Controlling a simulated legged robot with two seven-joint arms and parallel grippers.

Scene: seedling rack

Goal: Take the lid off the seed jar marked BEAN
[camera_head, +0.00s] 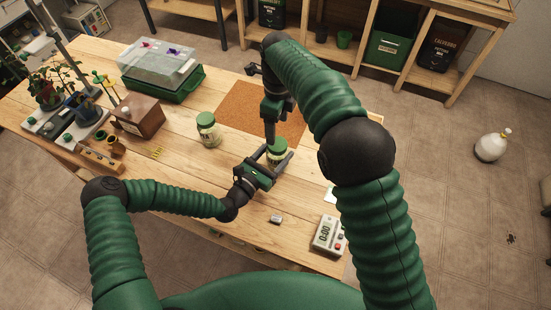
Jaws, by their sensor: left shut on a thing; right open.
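A glass seed jar (279,158) with a green lid stands on the wooden table in front of the cork mat. Its label is too small and too covered to read. My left gripper (270,166) is shut on this jar's body from the near left side. My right gripper (272,138) is open and points down from above at the lid; I cannot tell whether its fingers touch it. A second jar (208,130) with a pale green lid stands to the left, apart from both grippers; its label is unreadable too.
The cork mat (240,105) lies behind the held jar. A scale (329,235) sits at the right front, with a small metal block (275,219) nearby. A wooden box (138,116), a green propagator tray (180,88) and potted plants fill the left.

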